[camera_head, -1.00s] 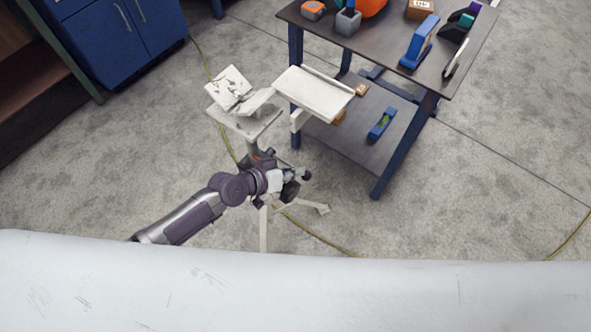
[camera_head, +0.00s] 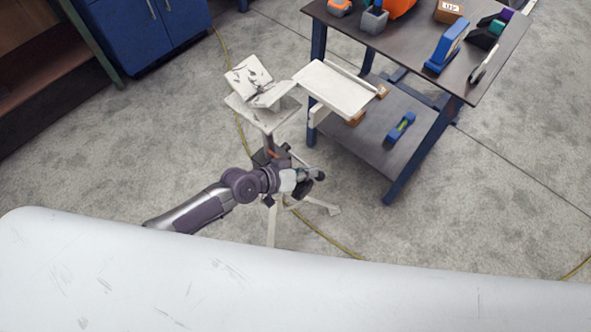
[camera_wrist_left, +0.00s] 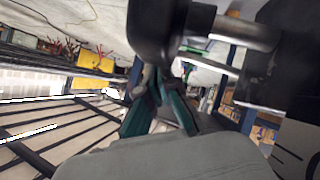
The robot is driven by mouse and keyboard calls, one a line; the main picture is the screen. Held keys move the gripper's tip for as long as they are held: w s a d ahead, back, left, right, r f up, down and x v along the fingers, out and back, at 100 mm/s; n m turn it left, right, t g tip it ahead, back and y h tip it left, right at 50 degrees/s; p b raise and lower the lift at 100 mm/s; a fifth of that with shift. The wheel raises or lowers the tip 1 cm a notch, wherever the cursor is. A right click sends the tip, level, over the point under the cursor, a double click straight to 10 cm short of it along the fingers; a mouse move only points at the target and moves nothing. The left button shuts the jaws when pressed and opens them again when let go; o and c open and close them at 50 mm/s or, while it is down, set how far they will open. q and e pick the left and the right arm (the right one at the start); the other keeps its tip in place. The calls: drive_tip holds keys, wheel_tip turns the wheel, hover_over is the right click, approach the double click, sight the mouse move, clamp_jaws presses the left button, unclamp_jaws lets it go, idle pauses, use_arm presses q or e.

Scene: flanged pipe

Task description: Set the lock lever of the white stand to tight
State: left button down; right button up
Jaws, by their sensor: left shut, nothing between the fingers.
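The white stand (camera_head: 265,118) is in the head view, left of the workbench, with a square plate on top and splayed legs below. My left gripper (camera_head: 315,179) is shut and empty beside the stand's post, below the plate, at the front right of it. My arm and wrist cover much of the post. A small orange-red part (camera_head: 283,153) shows by the post just behind my wrist; I cannot tell whether it belongs to the lock lever. The lever and its setting cannot be made out. The left wrist view is cluttered by close dark and grey parts. My right gripper is not in view.
A large white pipe-like surface (camera_head: 250,285) fills the foreground. A dark workbench (camera_head: 425,45) with blue legs stands at the right, with a white tray-like piece (camera_head: 335,88) by its left side. A yellow cable (camera_head: 330,243) lies on the floor. Blue cabinets (camera_head: 150,40) stand at the back left.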

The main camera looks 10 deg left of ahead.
use_arm(q)
drive_tip(key=v, duration=1.1)
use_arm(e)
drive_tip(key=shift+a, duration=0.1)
use_arm(q)
drive_tip(key=shift+s+a+r, duration=0.1)
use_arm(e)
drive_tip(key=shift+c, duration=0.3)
